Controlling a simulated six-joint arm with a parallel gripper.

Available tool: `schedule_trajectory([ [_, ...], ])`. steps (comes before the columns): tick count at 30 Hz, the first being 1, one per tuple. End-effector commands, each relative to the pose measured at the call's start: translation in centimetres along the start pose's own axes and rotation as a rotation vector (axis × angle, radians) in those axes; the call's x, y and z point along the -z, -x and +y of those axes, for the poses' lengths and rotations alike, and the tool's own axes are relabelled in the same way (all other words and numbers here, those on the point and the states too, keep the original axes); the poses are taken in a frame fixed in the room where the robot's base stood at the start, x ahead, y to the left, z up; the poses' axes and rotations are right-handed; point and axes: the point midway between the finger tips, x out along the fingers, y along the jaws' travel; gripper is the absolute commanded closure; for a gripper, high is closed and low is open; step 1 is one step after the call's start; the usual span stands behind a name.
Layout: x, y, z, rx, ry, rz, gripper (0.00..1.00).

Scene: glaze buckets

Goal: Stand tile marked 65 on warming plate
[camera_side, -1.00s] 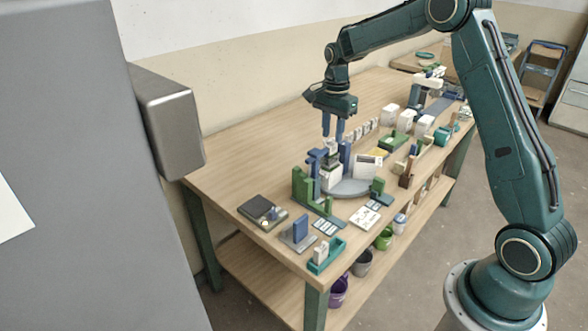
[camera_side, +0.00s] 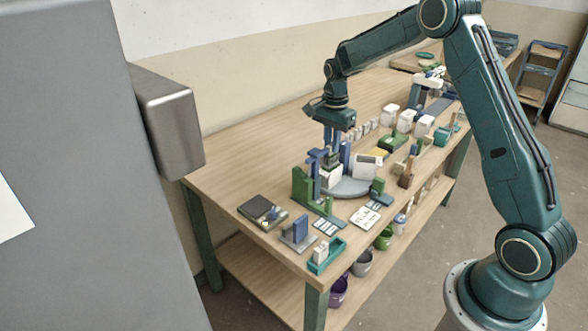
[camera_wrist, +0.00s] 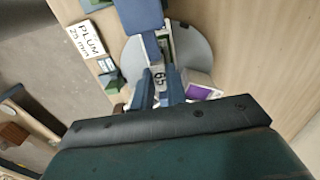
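The tile marked 65 (camera_wrist: 159,76) stands in the wrist view between the two blue fingers of my gripper (camera_wrist: 160,82). My gripper also shows in the side view (camera_side: 333,146), pointing down over the grey round disc (camera_side: 350,187). The fingers flank the tile and look open; any contact is too small to make out. In the side view the tile is hard to tell from the blocks around it. A dark flat plate with a small knob (camera_side: 257,207), perhaps the warming plate, lies at the table's front left, apart from my gripper.
A green stepped stand (camera_side: 304,190) and blue uprights crowd the disc. A white card stands on the disc (camera_side: 366,167). A label card reads PLUM 29 mm (camera_wrist: 89,38). A teal tray (camera_side: 326,257) sits at the front corner. The table's back left is clear.

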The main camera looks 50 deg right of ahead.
Motion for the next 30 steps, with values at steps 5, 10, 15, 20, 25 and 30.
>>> schedule_trajectory([
  [5, 0.0, 0.1, 0.0, 0.001, 0.0, 0.0, 1.0],
  [10, 0.0, 0.8, -0.1, 0.002, 0.0, 0.001, 1.0],
  [15, 0.0, 1.9, -0.1, 0.003, 0.0, 0.001, 1.0],
  [20, 0.0, 2.9, -0.1, 0.002, 0.0, 0.001, 1.0],
  [25, 0.0, 4.0, -0.1, 0.003, 0.0, 0.001, 1.0],
  [30, 0.0, 5.0, 0.0, 0.001, 0.0, 0.0, 1.0],
])
